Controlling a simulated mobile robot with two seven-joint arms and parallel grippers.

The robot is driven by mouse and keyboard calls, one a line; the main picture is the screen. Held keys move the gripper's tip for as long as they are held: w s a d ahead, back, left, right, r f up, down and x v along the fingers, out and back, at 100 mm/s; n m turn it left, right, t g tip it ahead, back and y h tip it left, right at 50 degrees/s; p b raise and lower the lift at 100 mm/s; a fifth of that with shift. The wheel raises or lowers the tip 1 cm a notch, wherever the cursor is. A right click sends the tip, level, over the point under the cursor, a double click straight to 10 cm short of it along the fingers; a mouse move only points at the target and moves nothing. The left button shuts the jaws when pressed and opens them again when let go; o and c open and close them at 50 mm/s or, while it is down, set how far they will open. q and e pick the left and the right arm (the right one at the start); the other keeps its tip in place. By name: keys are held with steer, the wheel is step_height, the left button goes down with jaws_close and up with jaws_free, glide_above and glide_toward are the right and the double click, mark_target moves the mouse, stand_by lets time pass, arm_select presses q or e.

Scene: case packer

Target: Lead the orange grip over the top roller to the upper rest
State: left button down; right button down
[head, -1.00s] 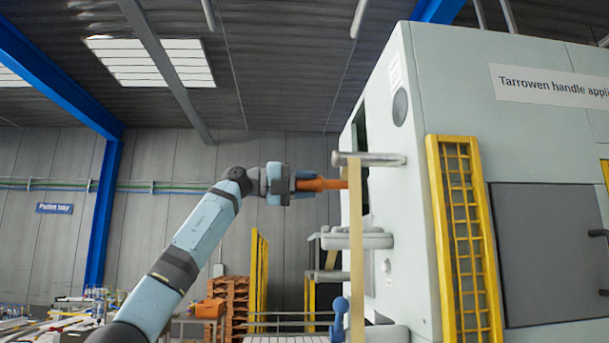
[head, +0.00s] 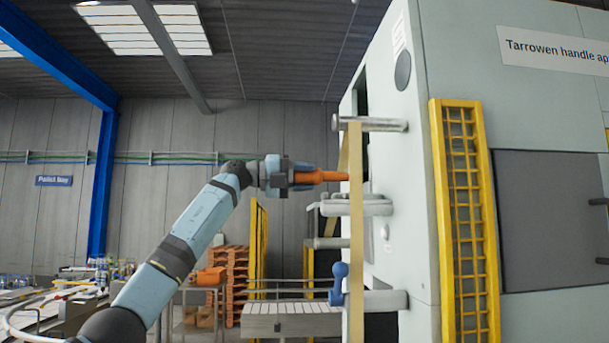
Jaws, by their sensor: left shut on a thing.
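My left gripper (head: 291,178) is shut on the orange grip (head: 325,176), whose bar points right toward the machine. The top roller (head: 370,124) is a grey cylinder sticking out of the machine's face, above the grip in the picture. A tan tape (head: 357,250) hangs straight down from the roller, in front of the grip's right end. A second slanting strand shows between the roller and the grip. A pale grey bracket (head: 360,206) sits below the grip; I cannot tell whether it is the upper rest. My right gripper is not in view.
The pale machine (head: 415,200) fills the right side, with a yellow ladder-like guard (head: 460,210). A blue knob (head: 338,285) stands low beside the tape. A slatted conveyor (head: 295,308) and orange pallets (head: 230,285) lie behind. Air left of the roller is free.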

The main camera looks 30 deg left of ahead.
arm_select(q)
steer(key=shift+f, duration=0.2)
stand_by(0.6)
steer(key=shift+f+b, duration=0.85)
steer(key=shift+f, duration=0.3)
jaws_free()
stand_by(0.4)
steer(key=v, duration=1)
steer(key=shift+p, duration=0.35)
stand_by(0.6)
stand_by(0.5)
